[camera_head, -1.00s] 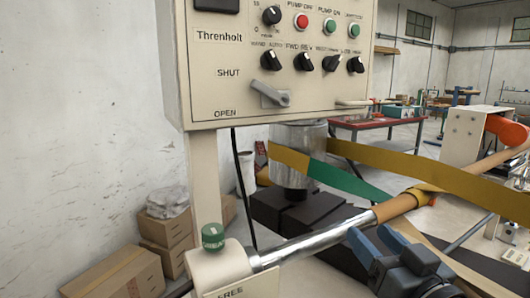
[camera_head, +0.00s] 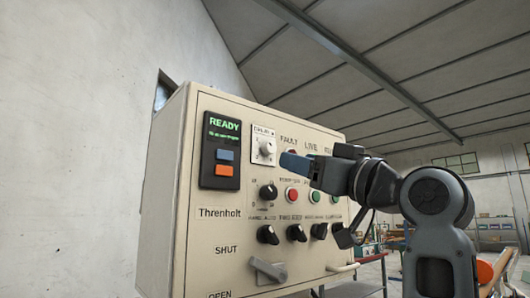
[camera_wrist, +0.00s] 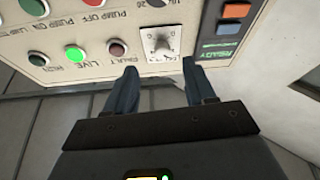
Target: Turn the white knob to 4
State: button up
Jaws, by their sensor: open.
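The white knob (camera_head: 266,149) sits on a small white dial plate near the top of the beige control panel (camera_head: 215,235), right of the display. In the wrist view the knob (camera_wrist: 162,45) appears upside down, just beyond the fingertips and between their lines. The number it points to is too small to read. My gripper (camera_head: 284,161) is just right of the knob in the head view, blue fingers toward the panel. In the wrist view my gripper (camera_wrist: 160,68) has its two fingers spread with nothing between them. It appears apart from the knob.
A READY display (camera_head: 221,132) with a blue and an orange button is left of the knob. Black selector knobs (camera_head: 268,192), a red button (camera_head: 292,195) and green buttons lie below. A grey SHUT/OPEN lever (camera_head: 268,270) is at the bottom. A lit green LIVE lamp (camera_wrist: 75,52) is beside the gripper.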

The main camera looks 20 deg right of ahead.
aim_at(272, 149)
jog(key=shift+s+r+p+x, duration=0.15)
jog(key=shift+p+x, duration=0.3)
jog(key=shift+x, duration=0.9)
jog(key=shift+r+p+x, duration=0.15)
jog(key=shift+p+x, duration=0.3)
jog(key=shift+x, duration=0.9)
jog(key=shift+s+r+p+x, duration=0.15)
jog(key=shift+p+x, duration=0.3)
jog(key=shift+x, duration=0.9)
jog(key=shift+a, duration=0.1)
jog(key=shift+c, duration=0.3)
grip_shut()
